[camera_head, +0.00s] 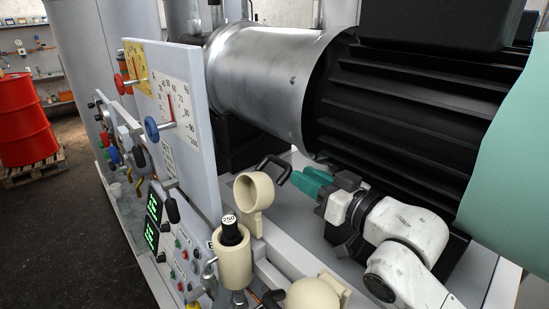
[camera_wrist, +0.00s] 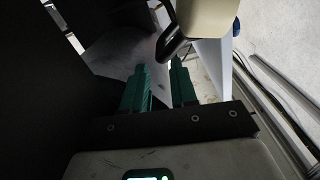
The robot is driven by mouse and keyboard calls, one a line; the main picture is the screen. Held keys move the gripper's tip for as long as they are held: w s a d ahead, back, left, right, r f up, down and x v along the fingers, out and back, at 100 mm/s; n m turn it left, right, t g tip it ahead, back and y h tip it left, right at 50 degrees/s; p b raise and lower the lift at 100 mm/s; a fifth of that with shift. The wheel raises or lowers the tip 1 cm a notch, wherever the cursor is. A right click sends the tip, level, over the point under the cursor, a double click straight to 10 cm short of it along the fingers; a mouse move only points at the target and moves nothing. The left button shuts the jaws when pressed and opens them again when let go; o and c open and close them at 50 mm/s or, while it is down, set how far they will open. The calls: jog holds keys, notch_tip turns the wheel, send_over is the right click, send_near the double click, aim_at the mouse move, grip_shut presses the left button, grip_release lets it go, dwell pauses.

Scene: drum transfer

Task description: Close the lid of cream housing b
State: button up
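A black hooked handle (camera_head: 274,163) reaches from the lid towards my gripper (camera_head: 301,181). I cannot read a letter marking this housing as b. In the wrist view the cream lid (camera_wrist: 207,15) and black handle (camera_wrist: 172,47) lie just beyond my green fingertips (camera_wrist: 160,69). The fingers are apart with nothing between them.
A second cream housing (camera_head: 313,295) with its rounded top showing is at the bottom edge. The gauge panel (camera_head: 180,100) stands left, and a large finned black motor (camera_head: 410,110) is close behind my arm. A red drum (camera_head: 24,120) stands far left.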

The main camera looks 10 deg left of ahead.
aim_at(277, 161)
jog(key=p+x, duration=0.2)
jog(key=x, duration=0.7)
jog(key=shift+w+a, duration=0.1)
jog(key=shift+a, duration=0.05)
jog(key=shift+c, duration=0.2)
grip_shut()
